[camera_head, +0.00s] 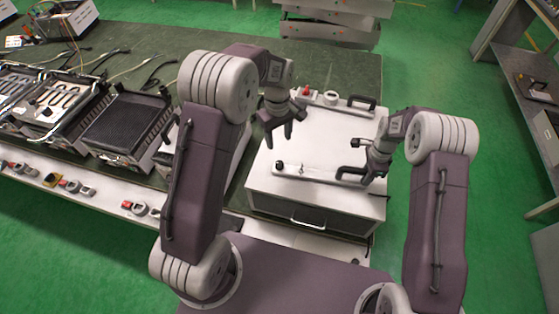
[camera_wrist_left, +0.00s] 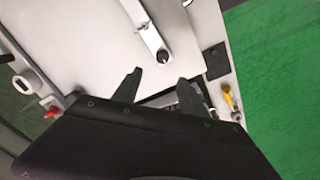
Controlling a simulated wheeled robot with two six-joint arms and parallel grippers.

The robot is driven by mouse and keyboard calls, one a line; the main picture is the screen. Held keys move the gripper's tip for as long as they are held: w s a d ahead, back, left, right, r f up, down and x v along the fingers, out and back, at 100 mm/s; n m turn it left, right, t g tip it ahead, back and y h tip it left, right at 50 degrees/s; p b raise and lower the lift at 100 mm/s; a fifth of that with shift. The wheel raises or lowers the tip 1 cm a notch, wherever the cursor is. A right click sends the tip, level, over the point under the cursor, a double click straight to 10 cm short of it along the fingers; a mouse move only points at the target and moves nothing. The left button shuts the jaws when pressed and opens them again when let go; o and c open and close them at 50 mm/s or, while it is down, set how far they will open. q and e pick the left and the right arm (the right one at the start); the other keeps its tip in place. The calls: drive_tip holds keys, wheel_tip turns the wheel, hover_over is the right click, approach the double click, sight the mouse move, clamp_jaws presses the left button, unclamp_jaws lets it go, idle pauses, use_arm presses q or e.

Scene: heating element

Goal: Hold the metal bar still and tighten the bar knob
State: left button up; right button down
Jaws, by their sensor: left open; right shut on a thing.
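The metal bar (camera_head: 318,174) lies across the front part of a white box top (camera_head: 325,140). The dark bar knob (camera_head: 279,166) stands at its left end; the knob (camera_wrist_left: 163,55) and bar (camera_wrist_left: 148,34) also show in the left wrist view. My right gripper (camera_head: 368,178) is shut at the bar's right end, partly hiding it. My left gripper (camera_head: 283,140) is open and empty, above the box and behind the knob in the head view. In the left wrist view its fingers (camera_wrist_left: 160,82) point toward the knob, apart from it.
A red knob (camera_head: 306,91), a white ring-shaped part (camera_head: 331,97) and a black handle (camera_head: 361,102) sit along the box's back edge. Several heater units (camera_head: 122,124) stand on the green table at left. A shelf (camera_head: 515,80) stands at right, beyond open floor.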

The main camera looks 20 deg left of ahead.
sight(280, 163)
use_arm(q)
wheel_tip(280, 163, down, 13)
drive_tip(key=shift+s+d+r, duration=0.1)
drive_tip(key=shift+d+r, duration=0.05)
idle(0.4)
clamp_jaws()
